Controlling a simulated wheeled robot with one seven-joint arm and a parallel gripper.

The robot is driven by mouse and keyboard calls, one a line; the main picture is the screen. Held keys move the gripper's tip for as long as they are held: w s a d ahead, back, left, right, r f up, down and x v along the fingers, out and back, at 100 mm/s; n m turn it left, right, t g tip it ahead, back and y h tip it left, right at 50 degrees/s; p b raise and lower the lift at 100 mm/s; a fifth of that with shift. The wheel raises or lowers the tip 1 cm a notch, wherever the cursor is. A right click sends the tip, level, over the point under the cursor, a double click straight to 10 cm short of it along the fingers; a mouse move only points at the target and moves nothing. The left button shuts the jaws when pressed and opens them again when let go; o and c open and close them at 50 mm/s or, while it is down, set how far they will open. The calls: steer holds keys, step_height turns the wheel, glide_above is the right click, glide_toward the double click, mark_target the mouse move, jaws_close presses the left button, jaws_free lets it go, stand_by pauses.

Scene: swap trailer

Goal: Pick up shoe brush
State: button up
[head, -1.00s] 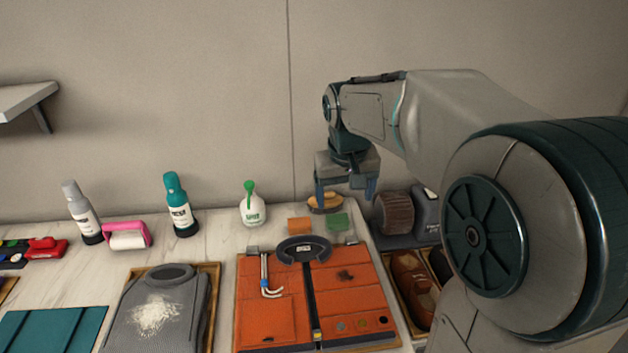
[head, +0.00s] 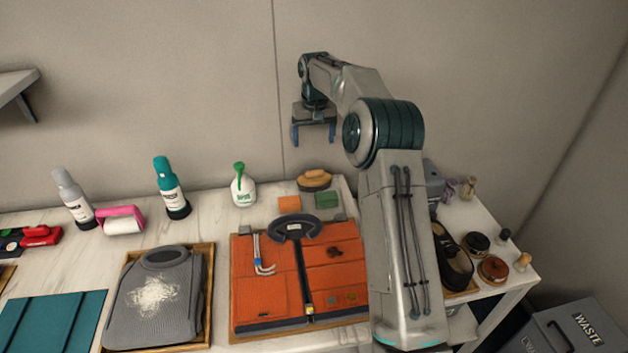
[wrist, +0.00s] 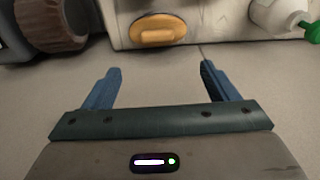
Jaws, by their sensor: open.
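The shoe brush (head: 314,181), with a tan wooden top and dark bristles, lies near the back edge of the white tabletop, just behind the orange and green sponges. My gripper (head: 314,140) is open and empty, above the brush and near the wall, with a clear gap between them. In the wrist view the brush (wrist: 156,31) shows as a tan oval beyond my two blue fingers, roughly centred between them and not touched by them.
A white bottle with a green top (head: 243,187) stands left of the brush. The orange sponge (head: 289,203) and green sponge (head: 326,200) lie in front of it. The wall (head: 180,80) rises close behind.

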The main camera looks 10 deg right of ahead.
glide_above(314, 170)
steer(key=f, duration=0.4)
steer(key=s+f, duration=0.1)
steer(key=f, duration=0.1)
steer(key=shift+a+f+p, duration=0.15)
steer(key=shift+f+p, duration=0.2)
steer(key=shift+f, duration=0.05)
steer(key=shift+w+d+f+p, duration=0.1)
steer(key=shift+f+p, duration=0.35)
steer(key=shift+f, duration=0.9)
steer(key=shift+w+d+f+p, duration=0.1)
steer(key=shift+f+p, duration=0.35)
steer(key=shift+f, duration=0.9)
steer(key=c, duration=1.4)
steer(key=shift+r, duration=0.15)
steer(key=shift+r+b, duration=0.35)
steer(key=shift+r, duration=0.25)
steer(key=r, duration=0.2)
steer(key=r+b, duration=0.1)
steer(key=shift+d, duration=0.25)
steer(key=s+d+r+b, duration=0.2)
steer(key=d+r, duration=0.4)
steer(key=d, duration=0.4)
steer(key=shift+s+d+r, duration=0.3)
steer(key=shift+s, duration=0.5)
